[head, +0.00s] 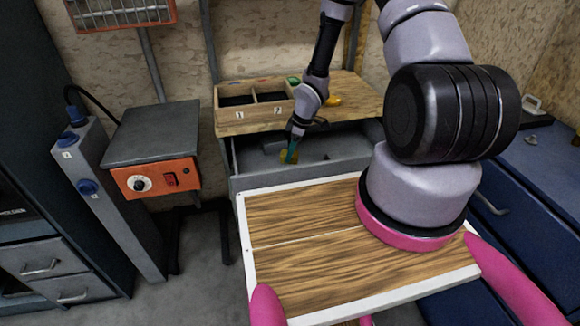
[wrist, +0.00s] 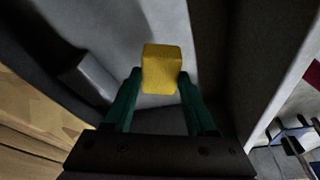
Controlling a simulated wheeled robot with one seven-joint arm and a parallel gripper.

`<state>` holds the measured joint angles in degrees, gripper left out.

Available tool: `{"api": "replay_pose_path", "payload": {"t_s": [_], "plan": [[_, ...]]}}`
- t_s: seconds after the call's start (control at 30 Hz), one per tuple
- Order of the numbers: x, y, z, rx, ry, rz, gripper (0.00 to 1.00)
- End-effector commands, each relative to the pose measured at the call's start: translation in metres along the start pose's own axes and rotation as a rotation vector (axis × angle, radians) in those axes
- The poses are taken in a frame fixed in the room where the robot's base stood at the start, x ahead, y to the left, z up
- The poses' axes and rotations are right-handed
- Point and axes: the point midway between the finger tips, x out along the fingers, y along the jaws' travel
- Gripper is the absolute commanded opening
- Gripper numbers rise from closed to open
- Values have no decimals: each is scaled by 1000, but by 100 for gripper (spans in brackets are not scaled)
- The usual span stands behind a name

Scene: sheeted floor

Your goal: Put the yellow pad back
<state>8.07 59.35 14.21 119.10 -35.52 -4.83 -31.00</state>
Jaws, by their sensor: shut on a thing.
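The yellow pad (wrist: 162,69) is a small block held between the two green fingers of my gripper (wrist: 158,85) in the wrist view. In the head view my gripper (head: 291,152) points down into the open grey drawer (head: 345,145) under the wooden bench top. The pad shows there only as a small yellow patch at the fingertips (head: 287,158). The drawer's grey interior lies behind the pad in the wrist view. I cannot tell whether the pad touches the drawer floor.
A wooden box with two compartments (head: 243,117), marked 1 and 2, stands on the bench top (head: 355,97). A yellow object (head: 333,101) lies beside it. A grey block (head: 272,147) sits in the drawer's left part. The drawer walls stand close around my gripper.

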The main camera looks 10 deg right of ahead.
Motion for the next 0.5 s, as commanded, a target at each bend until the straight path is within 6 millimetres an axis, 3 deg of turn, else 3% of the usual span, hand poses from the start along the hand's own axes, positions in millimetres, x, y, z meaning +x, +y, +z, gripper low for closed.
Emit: {"api": "replay_pose_path", "payload": {"t_s": [0.5], "plan": [[56, 0, 16, 2, 0, 0, 12]]}}
